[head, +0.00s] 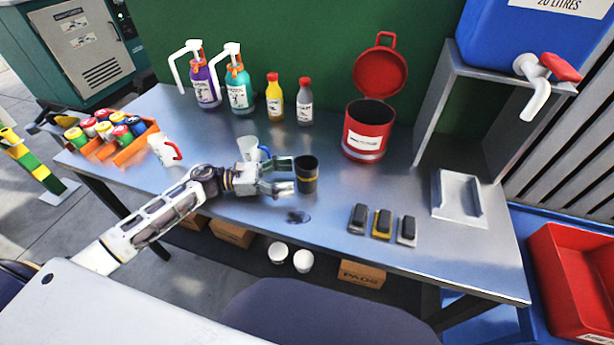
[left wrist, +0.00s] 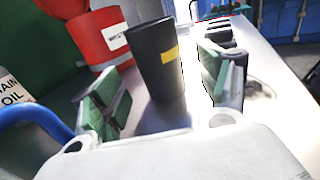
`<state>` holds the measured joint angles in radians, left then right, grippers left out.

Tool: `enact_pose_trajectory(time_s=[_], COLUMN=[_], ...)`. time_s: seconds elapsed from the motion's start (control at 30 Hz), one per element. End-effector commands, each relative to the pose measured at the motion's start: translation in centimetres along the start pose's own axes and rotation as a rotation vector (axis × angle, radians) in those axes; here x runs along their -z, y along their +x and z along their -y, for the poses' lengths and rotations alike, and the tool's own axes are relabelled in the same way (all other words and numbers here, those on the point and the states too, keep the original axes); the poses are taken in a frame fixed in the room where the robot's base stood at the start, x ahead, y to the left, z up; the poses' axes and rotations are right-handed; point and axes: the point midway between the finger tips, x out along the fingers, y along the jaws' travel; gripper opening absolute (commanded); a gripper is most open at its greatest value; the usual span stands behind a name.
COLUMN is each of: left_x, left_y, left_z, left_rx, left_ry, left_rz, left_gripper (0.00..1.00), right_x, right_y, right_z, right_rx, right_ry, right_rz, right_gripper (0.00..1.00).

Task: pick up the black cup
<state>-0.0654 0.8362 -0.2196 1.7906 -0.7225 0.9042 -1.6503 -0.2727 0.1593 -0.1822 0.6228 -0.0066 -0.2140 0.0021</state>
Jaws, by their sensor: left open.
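The black cup (head: 307,175) stands upright on the metal table, with a yellow band around it. In the left wrist view the black cup (left wrist: 158,62) is ahead, in line with the gap between the fingers. My left gripper (head: 284,176) is open, low over the table, just left of the cup. In the left wrist view my left gripper (left wrist: 165,90) shows its green-padded fingers spread to either side of the cup's line. I cannot tell if either finger touches the cup. My right gripper is not in view.
A white mug with a blue handle (head: 249,149) stands close behind my left gripper. A red bin (head: 368,130) with its lid up is behind the cup. Several dark blocks (head: 381,223) lie to the right. A dark spot (head: 298,216) is in front.

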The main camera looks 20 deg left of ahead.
Motion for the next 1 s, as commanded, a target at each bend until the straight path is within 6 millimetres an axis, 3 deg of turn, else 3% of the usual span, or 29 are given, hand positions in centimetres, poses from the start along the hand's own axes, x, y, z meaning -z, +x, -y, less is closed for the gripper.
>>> enact_pose_trajectory(time_s=[0.53,1.0], left_x=[-0.1,-0.2], left_y=[0.7,5.2], left_z=[0.0,-0.1], left_rx=[0.001,0.000], left_ry=[0.000,0.001], left_rz=[0.001,0.002], left_gripper=[0.75,0.75], right_x=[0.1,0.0], right_y=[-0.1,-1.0], right_z=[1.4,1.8], right_rx=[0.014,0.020], right_ry=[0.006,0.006], right_rz=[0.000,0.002], right_gripper=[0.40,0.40])
